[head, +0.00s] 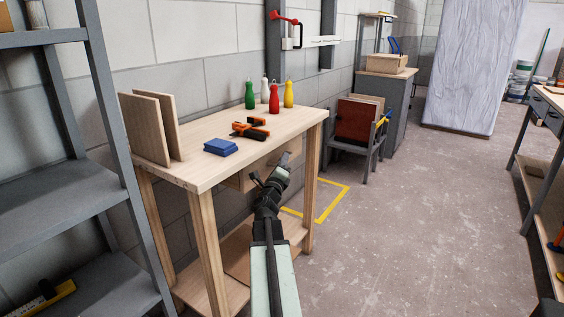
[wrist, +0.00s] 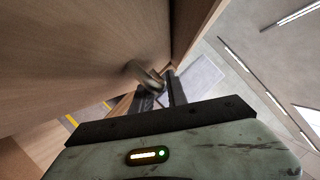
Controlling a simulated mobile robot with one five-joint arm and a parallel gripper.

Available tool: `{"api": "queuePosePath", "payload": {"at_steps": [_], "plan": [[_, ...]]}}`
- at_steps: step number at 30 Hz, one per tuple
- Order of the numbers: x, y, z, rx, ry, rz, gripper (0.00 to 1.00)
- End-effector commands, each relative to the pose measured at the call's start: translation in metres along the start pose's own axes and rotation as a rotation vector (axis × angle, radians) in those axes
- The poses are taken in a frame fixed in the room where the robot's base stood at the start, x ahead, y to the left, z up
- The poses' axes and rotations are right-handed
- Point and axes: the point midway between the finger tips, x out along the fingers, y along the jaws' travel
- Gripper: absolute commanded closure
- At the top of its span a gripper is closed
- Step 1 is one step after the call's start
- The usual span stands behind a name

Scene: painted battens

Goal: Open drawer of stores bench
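The stores bench (head: 205,165) is a pale wooden table at the left in the head view. Its wooden drawer (head: 234,181) is under the top, partly hidden by my arm. No clear gap shows at the drawer. My gripper (head: 272,172) is in front of the drawer. In the wrist view a curved metal handle (wrist: 146,78) stands out from the wooden drawer front (wrist: 70,65). The two dark fingers of my gripper (wrist: 160,86) are close together, with the end of the handle between them.
On the bench are several coloured bottles (head: 273,98), an orange and black clamp (head: 251,129), a blue block (head: 220,147) and upright boards (head: 148,128). A grey shelf rack (head: 60,140) stands at the left. The floor (head: 400,220) to the right is clear.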

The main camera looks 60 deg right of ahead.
Motion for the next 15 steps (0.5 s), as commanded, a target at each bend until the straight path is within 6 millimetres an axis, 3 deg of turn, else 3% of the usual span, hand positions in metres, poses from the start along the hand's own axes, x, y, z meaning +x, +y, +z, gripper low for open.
{"api": "queuePosePath", "payload": {"at_steps": [15], "plan": [[-0.0005,0.0003,0.0003,0.000,0.000,0.000,1.00]]}}
